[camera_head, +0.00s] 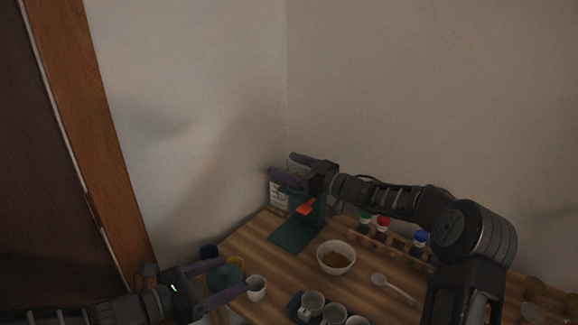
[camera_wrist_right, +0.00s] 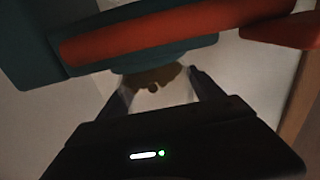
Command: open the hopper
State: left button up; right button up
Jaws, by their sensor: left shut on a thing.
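The dispenser (camera_head: 302,225) stands at the back corner of the wooden table, a teal stand with an orange lever (camera_head: 306,208); the right wrist view shows its teal body (camera_wrist_right: 175,57) and orange bar (camera_wrist_right: 170,32) close up. My right gripper (camera_head: 280,165) is at the dispenser's top, with its fingers spread around the hopper area. In the right wrist view, brown contents (camera_wrist_right: 152,77) show between its fingertips (camera_wrist_right: 160,85); contact cannot be told. My left gripper (camera_head: 227,277) is shut on a round teal lid (camera_head: 226,272) at the table's left edge, away from the dispenser.
A white bowl of brown contents (camera_head: 336,261) and a white spoon (camera_head: 392,288) lie mid-table. A white cup (camera_head: 256,290) stands beside my left gripper. Jars with coloured caps (camera_head: 383,223) line the back. Walls close the corner behind.

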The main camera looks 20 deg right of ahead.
jog(key=shift+o, duration=0.8)
jog(key=shift+r, duration=0.15)
jog(key=b+v, duration=0.1)
jog(key=v, duration=1.1)
jog(key=shift+r, duration=0.1)
